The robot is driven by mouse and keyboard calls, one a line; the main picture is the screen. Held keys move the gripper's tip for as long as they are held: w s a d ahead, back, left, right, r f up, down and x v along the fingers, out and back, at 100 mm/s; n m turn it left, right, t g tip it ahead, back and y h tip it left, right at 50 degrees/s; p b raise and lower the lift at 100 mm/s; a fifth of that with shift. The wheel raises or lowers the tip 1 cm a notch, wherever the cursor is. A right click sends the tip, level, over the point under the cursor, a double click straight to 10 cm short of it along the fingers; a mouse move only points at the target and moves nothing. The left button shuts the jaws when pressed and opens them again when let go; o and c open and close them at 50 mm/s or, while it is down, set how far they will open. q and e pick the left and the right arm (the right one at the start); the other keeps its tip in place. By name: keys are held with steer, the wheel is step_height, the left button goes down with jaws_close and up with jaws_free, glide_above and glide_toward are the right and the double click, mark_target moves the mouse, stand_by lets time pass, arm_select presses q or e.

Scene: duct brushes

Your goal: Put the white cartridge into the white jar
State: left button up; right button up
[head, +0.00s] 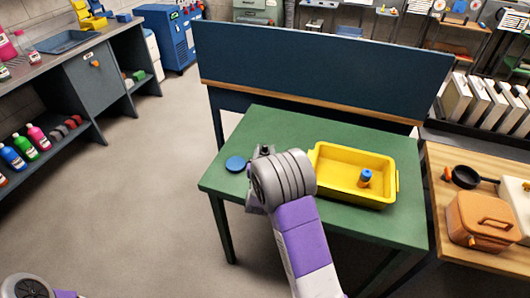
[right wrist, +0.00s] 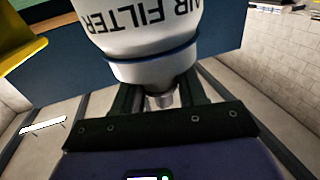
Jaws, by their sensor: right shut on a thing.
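The white cartridge (right wrist: 140,35) fills the top of the right wrist view, with "AIR FILTER" printed upside down on it and a blue ring near its narrow end. My right gripper (right wrist: 162,97) is shut on that narrow end. In the head view the right arm stands over the left part of the green table and its wrist hides most of the gripper; I cannot make out the cartridge there. I cannot make out a white jar in either view. A flat blue disc (head: 235,163) lies on the table just left of my right wrist. My left gripper is out of view.
A yellow tray (head: 329,180) stands on the green table (head: 280,122), right of my arm, with a small blue-topped item (head: 365,178) inside. A dark blue panel (head: 320,70) rises behind the table. A wooden bench (head: 440,190) with a pan and an orange case adjoins the right side.

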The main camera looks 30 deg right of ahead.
steer(key=shift+f, duration=0.3)
steer(key=o, duration=1.1)
steer(key=shift+c, duration=0.2)
steer(key=shift+r, duration=0.15)
steer(key=shift+r+p, duration=0.6)
steer(key=p+v, duration=0.1)
steer(key=v, duration=1.1)
steer(key=shift+s+f, duration=0.1)
steer(key=shift+f, duration=0.05)
